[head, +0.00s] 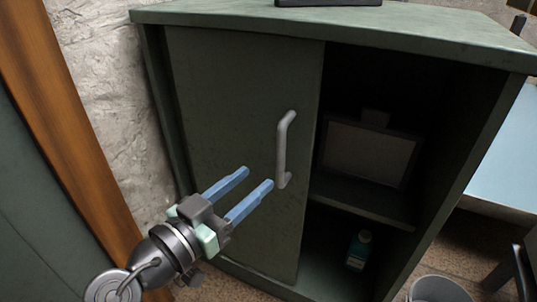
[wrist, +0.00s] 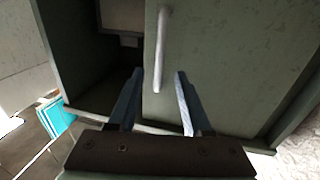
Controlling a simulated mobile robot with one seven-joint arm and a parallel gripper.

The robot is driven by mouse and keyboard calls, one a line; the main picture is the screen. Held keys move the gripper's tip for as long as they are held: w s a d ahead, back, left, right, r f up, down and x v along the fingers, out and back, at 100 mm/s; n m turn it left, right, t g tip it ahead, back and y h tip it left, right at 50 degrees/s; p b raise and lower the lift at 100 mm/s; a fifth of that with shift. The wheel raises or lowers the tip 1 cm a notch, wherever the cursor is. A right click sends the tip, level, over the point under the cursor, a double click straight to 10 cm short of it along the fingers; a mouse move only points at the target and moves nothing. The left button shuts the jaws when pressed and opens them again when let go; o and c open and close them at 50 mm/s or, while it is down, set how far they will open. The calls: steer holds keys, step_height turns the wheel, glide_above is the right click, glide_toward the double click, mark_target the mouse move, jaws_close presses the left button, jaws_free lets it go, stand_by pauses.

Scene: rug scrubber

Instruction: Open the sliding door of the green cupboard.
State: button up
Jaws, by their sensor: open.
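The green cupboard (head: 430,40) stands in front of me. Its sliding door (head: 235,110) covers the left half, and the right half stands open. A pale vertical handle (head: 282,150) is on the door near its right edge. My gripper (head: 258,178) is open and empty, with its blue fingers pointing at the door, left of and near the handle's lower end. In the wrist view the handle (wrist: 161,50) lies ahead of the fingertips, between their lines. My gripper (wrist: 160,75) does not visibly hold it; I cannot tell whether a finger touches the door.
Inside the open half, a framed panel (head: 368,152) stands on a shelf (head: 365,205), and a teal bottle (head: 359,250) stands below. A bin (head: 438,289) is at the lower right. A wooden post (head: 75,120) and white wall (head: 100,80) are at the left.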

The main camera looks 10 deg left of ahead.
steer(key=v, duration=0.3)
steer(key=shift+s+a+p, duration=0.2)
steer(key=shift+s+p, duration=0.1)
steer(key=shift+p, duration=0.1)
steer(key=w+d+r+n+t+y+p, duration=0.1)
steer(key=w+d+r+p, duration=0.15)
steer(key=r, duration=0.55)
steer(key=w+d+r+t+y+p, duration=0.1)
steer(key=r+y+p, duration=0.15)
steer(key=r, duration=0.55)
steer(key=w+d+r+n+t+y+p, duration=0.1)
steer(key=d+r+p, duration=0.1)
steer(key=r+p, duration=0.35)
steer(key=s+d+r+n+t+y+p, duration=0.1)
steer(key=s+d+r+t+p, duration=0.2)
steer(key=r, duration=0.7)
steer(key=s+d+r+n+t+y+p, duration=0.15)
steer(key=s+r, duration=0.25)
steer(key=r, duration=0.6)
steer(key=s+d+r+t+y+p, duration=0.1)
steer(key=s+d+r+t+p, duration=0.2)
steer(key=r, duration=0.7)
step_height(320, 180, up, 38)
steer(key=s+a+p, duration=0.1)
steer(key=p, duration=3.5)
steer(key=shift+s+n+t, duration=0.35)
steer(key=shift+n+t, duration=0.1)
